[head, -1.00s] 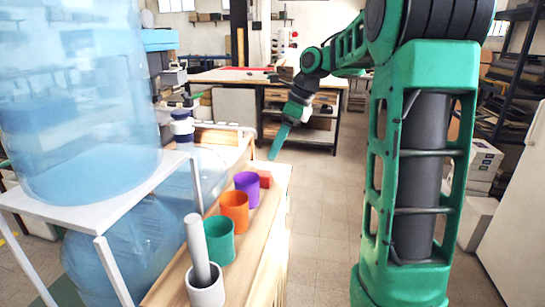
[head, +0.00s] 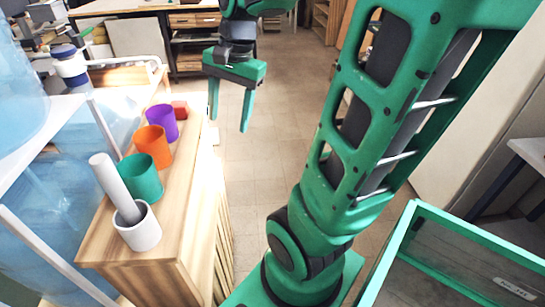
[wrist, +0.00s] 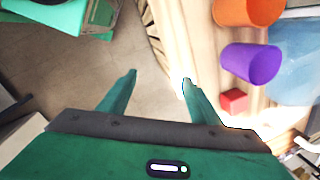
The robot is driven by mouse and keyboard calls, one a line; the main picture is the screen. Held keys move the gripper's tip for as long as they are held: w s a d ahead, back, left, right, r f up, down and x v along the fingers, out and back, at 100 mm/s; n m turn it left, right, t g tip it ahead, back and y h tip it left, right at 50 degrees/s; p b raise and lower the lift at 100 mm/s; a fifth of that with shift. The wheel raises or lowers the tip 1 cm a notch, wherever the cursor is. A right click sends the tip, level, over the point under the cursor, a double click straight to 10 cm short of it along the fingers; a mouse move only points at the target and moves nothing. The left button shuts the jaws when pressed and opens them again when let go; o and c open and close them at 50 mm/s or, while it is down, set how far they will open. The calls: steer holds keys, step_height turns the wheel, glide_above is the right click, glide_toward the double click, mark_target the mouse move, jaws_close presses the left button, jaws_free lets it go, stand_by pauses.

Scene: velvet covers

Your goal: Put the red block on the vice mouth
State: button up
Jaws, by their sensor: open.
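The red block (head: 180,107) sits near the right edge of the wooden bench top (head: 178,190), just beyond the purple cup (head: 162,123). In the wrist view the red block (wrist: 234,100) lies to the right of my fingers, beside the purple cup (wrist: 250,64). My gripper (head: 229,124) is open and empty, pointing down, and appears to the right of the bench over the floor. It also shows in the wrist view (wrist: 158,78), its fingers apart with only floor between them. I cannot clearly make out the vice.
An orange cup (head: 152,146), a green cup (head: 140,177) and a white mortar (head: 137,230) with a pestle (head: 113,188) line the bench. Large clear blue containers stand at left. A green-rimmed bin (head: 480,245) is at lower right. The floor beside the bench is clear.

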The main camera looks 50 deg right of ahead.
steer(key=shift+o, duration=0.5)
steer(key=s+f+n, duration=0.3)
steer(key=s+n, duration=0.1)
steer(key=s, duration=0.3)
steer(key=s+f+n+g+h, duration=0.1)
steer(key=s+f+n, duration=0.2)
steer(key=s, duration=0.4)
steer(key=shift+a+n+g, duration=0.3)
steer(key=shift+a+n, duration=0.1)
steer(key=m+t+h, duration=0.2)
steer(key=t+h, duration=0.1)
glide_toward(178, 103)
steer(key=x, duration=1)
steer(key=shift+w+d+f, duration=0.15)
steer(key=shift+w+f, duration=0.05)
steer(key=shift+f, duration=0.15)
steer(key=c, duration=1.3)
steer(key=shift+o, duration=0.2)
steer(key=shift+r, duration=0.1)
